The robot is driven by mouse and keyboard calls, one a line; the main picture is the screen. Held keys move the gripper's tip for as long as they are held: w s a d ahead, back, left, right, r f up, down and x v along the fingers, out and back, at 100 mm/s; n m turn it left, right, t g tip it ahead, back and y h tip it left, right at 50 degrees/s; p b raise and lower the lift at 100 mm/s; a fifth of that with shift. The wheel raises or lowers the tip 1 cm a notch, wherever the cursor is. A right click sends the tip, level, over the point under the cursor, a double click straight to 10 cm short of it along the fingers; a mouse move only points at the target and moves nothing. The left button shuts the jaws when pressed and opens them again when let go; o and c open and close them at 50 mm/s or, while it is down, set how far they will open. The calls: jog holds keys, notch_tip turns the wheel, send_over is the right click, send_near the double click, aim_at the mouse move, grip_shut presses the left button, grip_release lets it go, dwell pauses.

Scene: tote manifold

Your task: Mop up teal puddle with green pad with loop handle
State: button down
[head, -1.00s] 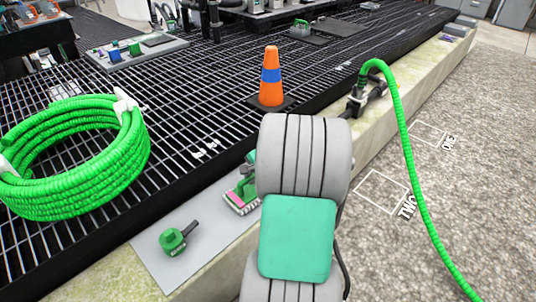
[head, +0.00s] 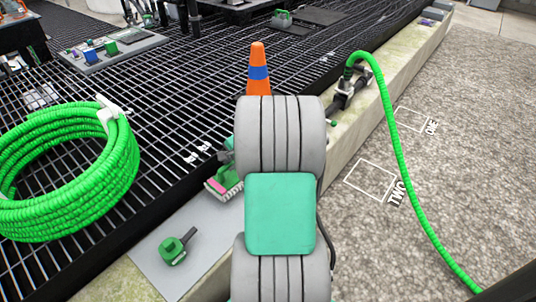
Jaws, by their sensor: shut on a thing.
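A green tool with a pink and whitish underside, likely the green pad (head: 217,187), shows at the left edge of my arm, above the pale grey sheet. My arm covers its right part, and I cannot make out its loop handle. My gripper (head: 231,168) is mostly hidden behind my arm links, at the pad, and is shut on it. I cannot tell whether the pad touches the surface below. No teal puddle can be made out; my arm hides part of the surface.
A green object with a black handle (head: 177,247) lies on the pale sheet (head: 150,258). A coiled green hose (head: 65,190) lies on the black grating at left. An orange cone (head: 258,88) stands beyond my arm. Another green hose (head: 398,150) arches down over the ledge at right.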

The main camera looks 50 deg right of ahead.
jog(key=shift+r+p, duration=2.1)
jog(key=shift+r, duration=0.5)
jog(key=shift+a, duration=0.1)
